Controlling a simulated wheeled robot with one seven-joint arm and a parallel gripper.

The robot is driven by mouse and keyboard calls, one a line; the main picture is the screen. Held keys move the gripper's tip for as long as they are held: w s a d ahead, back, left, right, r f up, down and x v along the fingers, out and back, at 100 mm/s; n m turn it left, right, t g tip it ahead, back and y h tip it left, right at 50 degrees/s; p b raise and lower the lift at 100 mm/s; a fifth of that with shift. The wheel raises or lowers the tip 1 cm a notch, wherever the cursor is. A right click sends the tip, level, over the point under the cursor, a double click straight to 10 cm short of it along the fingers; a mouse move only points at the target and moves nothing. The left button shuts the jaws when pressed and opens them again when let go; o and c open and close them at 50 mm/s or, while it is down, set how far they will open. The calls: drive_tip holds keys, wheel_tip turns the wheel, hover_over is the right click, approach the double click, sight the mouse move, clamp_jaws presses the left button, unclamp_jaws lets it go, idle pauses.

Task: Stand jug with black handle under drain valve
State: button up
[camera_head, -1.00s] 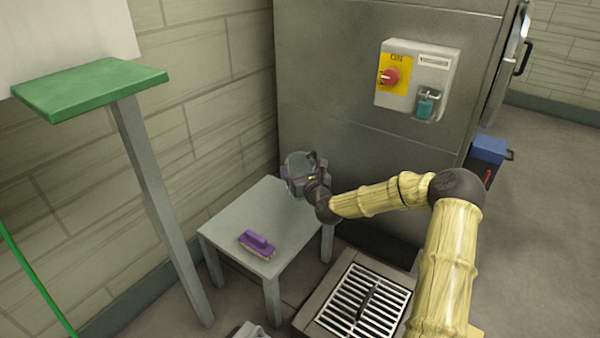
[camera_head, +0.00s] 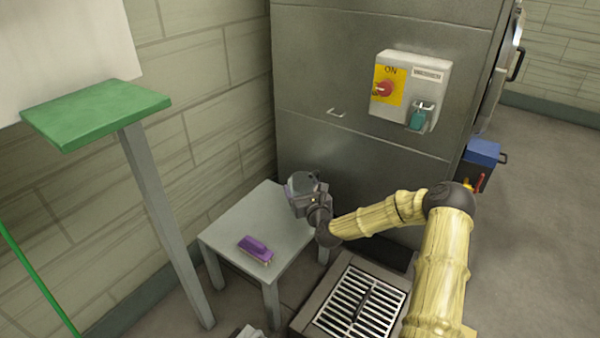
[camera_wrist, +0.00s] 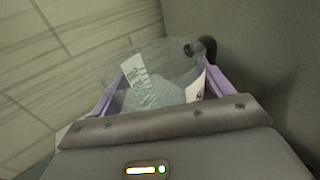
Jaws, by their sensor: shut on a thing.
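The jug (camera_wrist: 150,72) is clear, with a black handle (camera_wrist: 209,48) at its far right. It fills the space between the purple finger pads in the wrist view, with white labels on its side. My gripper (camera_head: 303,188) is shut on the jug, over the far right part of the small grey table, close to the metal cabinet. In the head view the gripper mostly hides the jug, and I cannot tell whether the jug touches the table.
The grey table (camera_head: 240,215) holds a purple brush (camera_head: 256,250). The metal cabinet (camera_head: 330,60) carries a control box (camera_head: 410,90) with a red knob. A floor grate (camera_head: 360,302) lies right of the table. A green-topped stand (camera_head: 95,113) is at left. Open floor lies at right.

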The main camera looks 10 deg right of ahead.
drive_tip(key=s+f+m+h+p, duration=0.2)
drive_tip(key=s+f+p, duration=0.1)
drive_tip(key=s+p, duration=0.8)
drive_tip(key=s, duration=0.3)
drive_tip(key=shift+a+f, duration=0.25)
